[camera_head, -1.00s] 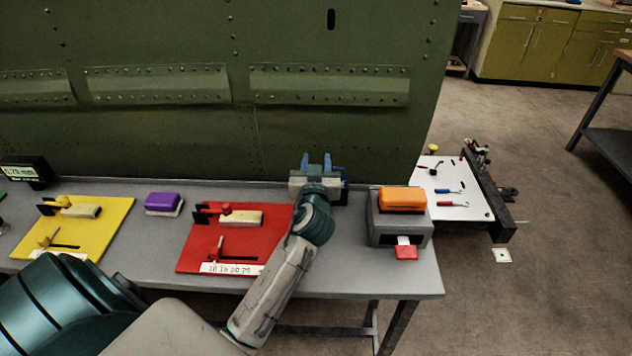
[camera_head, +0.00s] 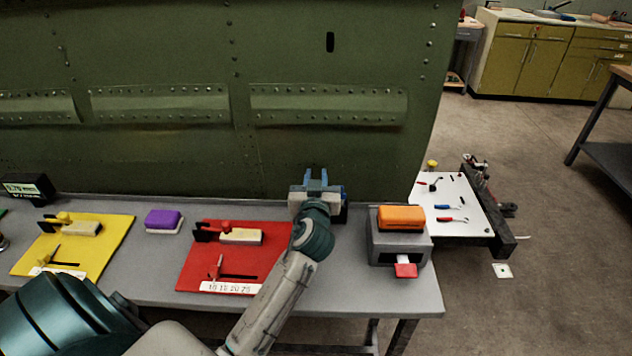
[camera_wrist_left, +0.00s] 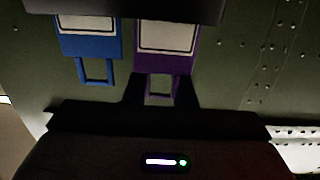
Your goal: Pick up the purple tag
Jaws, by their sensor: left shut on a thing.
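In the left wrist view the purple tag (camera_wrist_left: 166,60) has a white label panel and a small loop at its lower end. A blue tag (camera_wrist_left: 90,42) of the same shape is just left of it. My left gripper (camera_wrist_left: 161,88) has its dark fingers at the purple tag's loop, shut on it. In the head view my left gripper (camera_head: 317,178) is at the back of the table, close to the green panel, with its fingers near together. The tags cannot be made out in the head view. My right gripper is out of view.
The grey table (camera_head: 140,280) holds a yellow board (camera_head: 110,235), a purple-topped block (camera_head: 163,221), a red board (camera_head: 195,272) and a grey box (camera_head: 400,248) with an orange-topped block (camera_head: 401,217). The green panel (camera_head: 330,150) stands right behind. A white board (camera_head: 450,195) is at right.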

